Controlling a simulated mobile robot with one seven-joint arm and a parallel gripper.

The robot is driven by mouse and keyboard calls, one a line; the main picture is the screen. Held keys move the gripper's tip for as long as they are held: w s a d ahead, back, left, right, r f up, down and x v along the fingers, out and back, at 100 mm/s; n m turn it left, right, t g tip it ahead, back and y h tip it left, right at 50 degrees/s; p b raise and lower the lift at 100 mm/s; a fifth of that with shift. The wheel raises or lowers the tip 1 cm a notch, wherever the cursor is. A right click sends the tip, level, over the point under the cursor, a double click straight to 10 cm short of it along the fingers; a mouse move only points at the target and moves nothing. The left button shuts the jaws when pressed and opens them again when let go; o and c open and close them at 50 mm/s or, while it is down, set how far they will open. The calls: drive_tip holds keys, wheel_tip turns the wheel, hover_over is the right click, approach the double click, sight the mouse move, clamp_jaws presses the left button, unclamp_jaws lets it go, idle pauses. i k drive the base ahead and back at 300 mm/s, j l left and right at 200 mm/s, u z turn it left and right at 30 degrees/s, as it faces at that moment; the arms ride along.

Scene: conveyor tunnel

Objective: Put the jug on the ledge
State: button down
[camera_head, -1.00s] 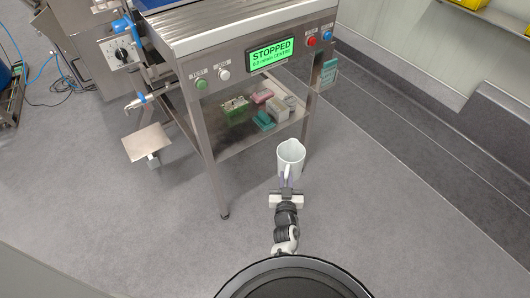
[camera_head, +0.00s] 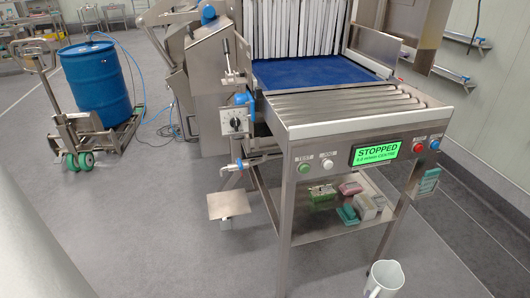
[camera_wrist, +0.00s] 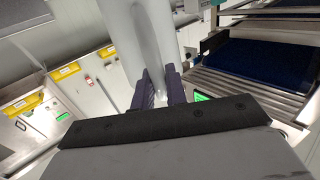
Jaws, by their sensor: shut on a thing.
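The white jug (camera_head: 385,278) shows at the bottom edge of the head view, its lower part cut off, in front of the steel conveyor table. In the wrist view the jug (camera_wrist: 145,40) is a pale, smooth shape between the two dark fingers of my gripper (camera_wrist: 160,88), which is shut on it. My gripper is out of the head view. A low grey ledge (camera_head: 492,182) runs along the foot of the right wall; I cannot tell whether this is the task's ledge.
The roller conveyor (camera_head: 350,105) has a blue belt (camera_head: 300,72) and a STOPPED display (camera_head: 376,152). Its lower shelf (camera_head: 310,226) holds small boxes. A blue drum (camera_head: 95,80) stands at the left. Narrow wall shelves (camera_head: 462,76) hang at the right. Floor is open at the left.

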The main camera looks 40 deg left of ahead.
sight(223, 207)
drive_tip(key=k+j+u, duration=0.1)
drive_tip(key=j, duration=0.45)
drive_tip(key=k+j+u, duration=0.15)
drive_tip(key=j, duration=0.4)
drive_tip(key=k+j+u, duration=0.1)
drive_tip(key=j, duration=0.45)
